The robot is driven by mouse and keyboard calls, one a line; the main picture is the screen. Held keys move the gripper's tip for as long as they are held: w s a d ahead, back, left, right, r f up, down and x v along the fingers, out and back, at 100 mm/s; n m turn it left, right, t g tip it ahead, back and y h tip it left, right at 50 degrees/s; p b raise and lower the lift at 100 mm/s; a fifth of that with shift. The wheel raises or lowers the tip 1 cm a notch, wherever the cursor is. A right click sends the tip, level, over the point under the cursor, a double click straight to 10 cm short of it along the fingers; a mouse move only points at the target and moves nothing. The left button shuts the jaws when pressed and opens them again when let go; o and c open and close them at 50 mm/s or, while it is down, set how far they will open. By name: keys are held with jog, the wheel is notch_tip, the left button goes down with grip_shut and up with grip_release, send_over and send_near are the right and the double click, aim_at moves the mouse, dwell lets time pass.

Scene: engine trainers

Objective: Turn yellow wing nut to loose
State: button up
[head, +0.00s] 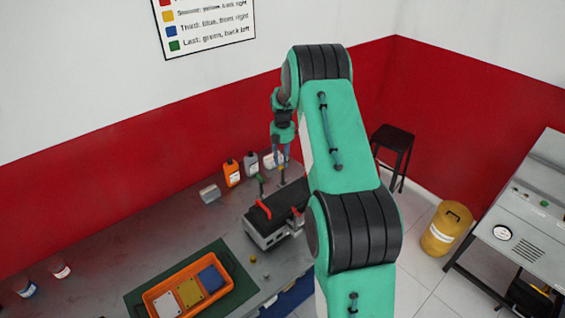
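The engine trainer (254,229) is a dark block on a grey base, standing on the bench. A small yellow piece (282,168) tops a thin post at its back right and looks like the yellow wing nut. A green-topped post (259,178) stands at its back left, and a red part (263,208) is at its front left. My gripper (280,155) points down just above or behind the yellow piece. Contact and finger opening are too small to tell. My arm hides the right side of the trainer.
An orange bottle (232,173) and a grey bottle (251,165) stand behind the trainer. An orange tray (155,296) with white, yellow and blue plates lies on a green mat (240,277) in front. Small loose parts lie between. The bench's left middle is clear.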

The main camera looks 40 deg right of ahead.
notch_tip(320, 180, up, 10)
jog(key=shift+r, duration=0.2)
jog(key=shift+a, duration=0.1)
dwell(0.6)
jog(key=a+h+p, duration=0.1)
jog(key=a+p, duration=0.1)
jog(key=p, duration=0.1)
jog(key=a+h+p, duration=0.1)
jog(key=h+p, duration=0.1)
jog(key=p, duration=0.1)
jog(key=a+n+h+p, duration=0.1)
jog(key=a+p, duration=0.1)
jog(key=p, duration=0.1)
jog(key=shift+a+r+h, duration=0.25)
jog(key=shift+a+h, duration=0.05)
jog(key=shift+a, duration=0.05)
jog(key=shift+f, duration=0.1)
jog(key=p+x, duration=0.1)
jog(key=x, duration=1.2)
jog(key=shift+d+f, duration=0.1)
jog(key=shift+f, duration=0.2)
